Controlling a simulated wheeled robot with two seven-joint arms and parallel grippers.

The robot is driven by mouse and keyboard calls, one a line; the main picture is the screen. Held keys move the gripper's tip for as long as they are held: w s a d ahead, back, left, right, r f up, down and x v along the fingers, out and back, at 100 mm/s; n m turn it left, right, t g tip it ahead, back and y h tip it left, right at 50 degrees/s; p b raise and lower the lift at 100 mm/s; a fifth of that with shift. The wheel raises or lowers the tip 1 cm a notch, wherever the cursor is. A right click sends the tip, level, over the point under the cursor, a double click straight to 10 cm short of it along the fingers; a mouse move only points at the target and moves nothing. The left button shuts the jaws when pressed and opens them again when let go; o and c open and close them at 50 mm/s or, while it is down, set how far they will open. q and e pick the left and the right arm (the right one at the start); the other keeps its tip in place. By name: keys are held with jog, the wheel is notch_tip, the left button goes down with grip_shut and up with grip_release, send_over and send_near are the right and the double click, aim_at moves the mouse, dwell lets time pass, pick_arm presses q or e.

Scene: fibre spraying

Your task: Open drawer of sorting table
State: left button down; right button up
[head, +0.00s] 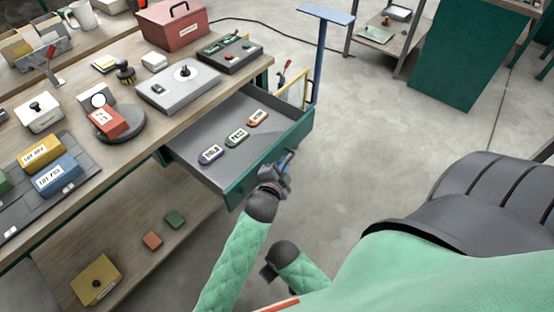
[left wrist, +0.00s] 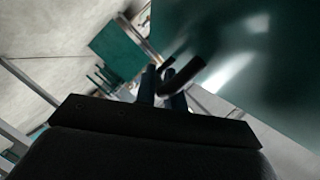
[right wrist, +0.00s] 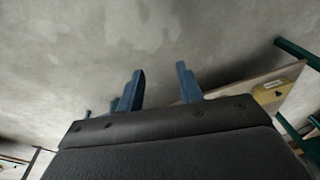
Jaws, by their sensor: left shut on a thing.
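The sorting table (head: 215,94) has its drawer (head: 190,158) pulled out, with a grey inside and a green front. Three labelled tags lie in the drawer: a purple one (head: 210,153), a green one (head: 237,137) and an orange one (head: 258,118). My left gripper (head: 284,163) is at the drawer's green front, shut on the handle. In the left wrist view the dark handle (left wrist: 184,76) lies between the blue fingers, beside the green drawer front (left wrist: 240,60). My right gripper (right wrist: 160,88) is open and empty, its blue fingers apart above the floor.
The tabletop carries a red box (head: 172,24), a grey device (head: 178,84), a round dark stand (head: 122,128) and yellow and blue lot blocks. A lower shelf (head: 140,225) holds a yellow box (head: 97,282). A blue post (head: 320,60) stands behind the drawer.

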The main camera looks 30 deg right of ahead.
pick_arm(q)
jog(key=shift+s+f, duration=0.1)
jog(key=c, duration=1.5)
grip_release()
